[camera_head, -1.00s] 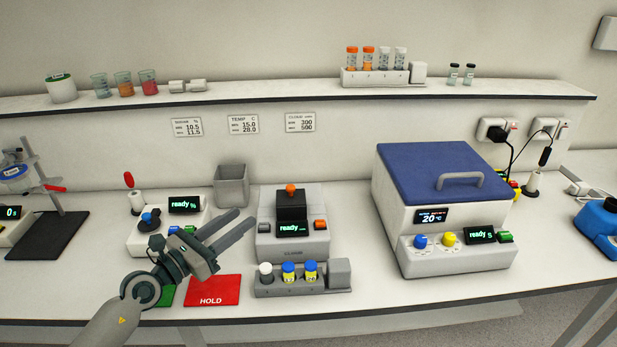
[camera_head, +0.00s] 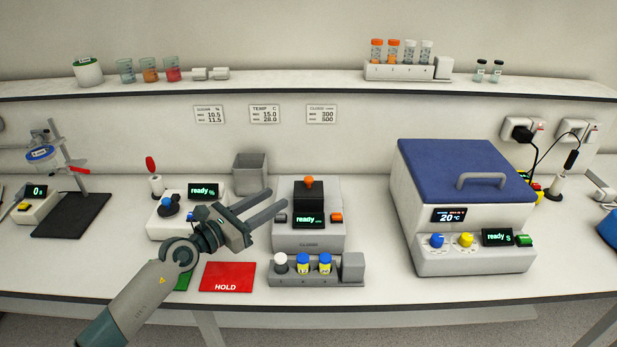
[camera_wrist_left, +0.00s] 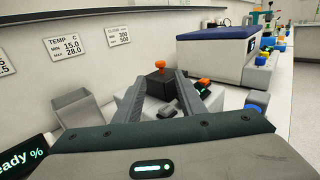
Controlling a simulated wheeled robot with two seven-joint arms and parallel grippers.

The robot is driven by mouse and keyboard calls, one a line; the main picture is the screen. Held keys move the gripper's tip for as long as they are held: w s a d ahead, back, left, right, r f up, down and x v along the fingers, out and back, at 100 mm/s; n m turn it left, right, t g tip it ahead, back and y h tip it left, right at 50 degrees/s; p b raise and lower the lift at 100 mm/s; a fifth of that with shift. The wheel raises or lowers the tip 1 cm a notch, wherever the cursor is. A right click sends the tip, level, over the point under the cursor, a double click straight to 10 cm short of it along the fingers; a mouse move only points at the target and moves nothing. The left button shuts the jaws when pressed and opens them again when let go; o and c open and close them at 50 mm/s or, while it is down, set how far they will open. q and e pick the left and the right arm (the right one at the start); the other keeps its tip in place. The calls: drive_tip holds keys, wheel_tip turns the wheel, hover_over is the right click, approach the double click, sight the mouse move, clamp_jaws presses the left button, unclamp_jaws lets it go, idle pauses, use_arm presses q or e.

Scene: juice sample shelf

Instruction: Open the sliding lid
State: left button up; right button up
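A grey meter (camera_head: 309,238) with a "ready" screen stands at the middle of the bench. On top it has a black block (camera_head: 309,193) with an orange knob (camera_head: 309,181), which also shows in the left wrist view (camera_wrist_left: 160,64). A blue lid (camera_head: 462,170) with a grey bar handle (camera_head: 482,180) covers the white bath at the right. I cannot tell by sight which one slides. Both look closed. My left gripper (camera_head: 277,203) is open and empty, just left of the meter, its fingers pointing toward the black block. My right gripper is not in view.
A vial rack (camera_head: 315,280) stands in front of the meter. A grey bin (camera_head: 250,176) is behind and left of it. A red HOLD mat (camera_head: 228,277) lies below my left gripper. A shelf (camera_head: 300,87) runs along the wall. Bare bench separates the meter from the bath.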

sight(305, 181)
use_arm(q)
drive_tip(key=x, duration=1.3)
drive_tip(key=shift+w+d, duration=0.25)
drive_tip(key=shift+c, duration=0.3)
drive_tip(key=shift+f, duration=0.1)
clamp_jaws()
